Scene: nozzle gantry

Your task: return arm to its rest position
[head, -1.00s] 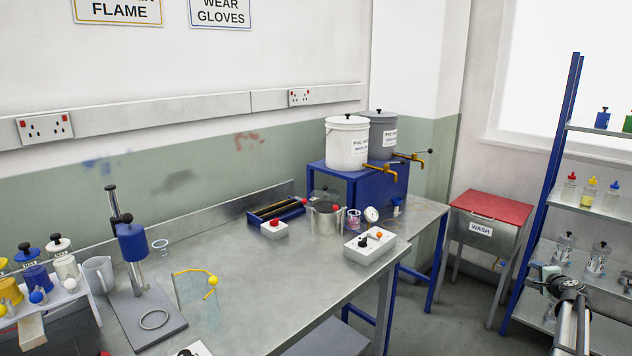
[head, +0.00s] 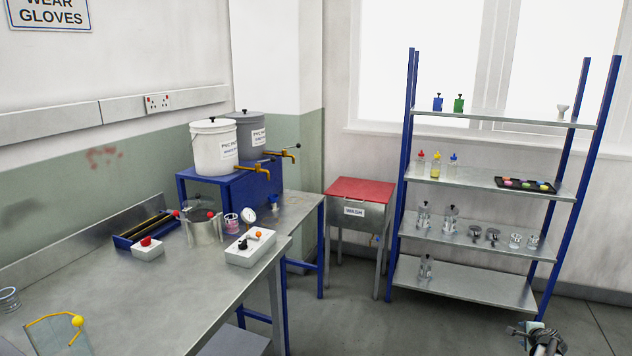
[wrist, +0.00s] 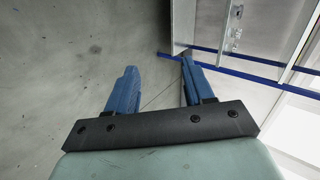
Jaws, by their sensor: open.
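My gripper (wrist: 157,78) shows in the wrist view with its two blue fingers spread apart. Nothing is between them. Behind the fingers are the grey floor and the blue and metal parts of the shelf unit. In the head view only a small dark part of my arm (head: 543,340) shows at the bottom right edge, below the shelf unit and clear of it. The fingers cannot be made out there.
A metal shelf unit (head: 468,283) with blue posts holds bottles and small parts. A red-topped wash bin (head: 360,188) stands left of it. A steel bench (head: 130,300) with pots and control boxes fills the left. Floor between is clear.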

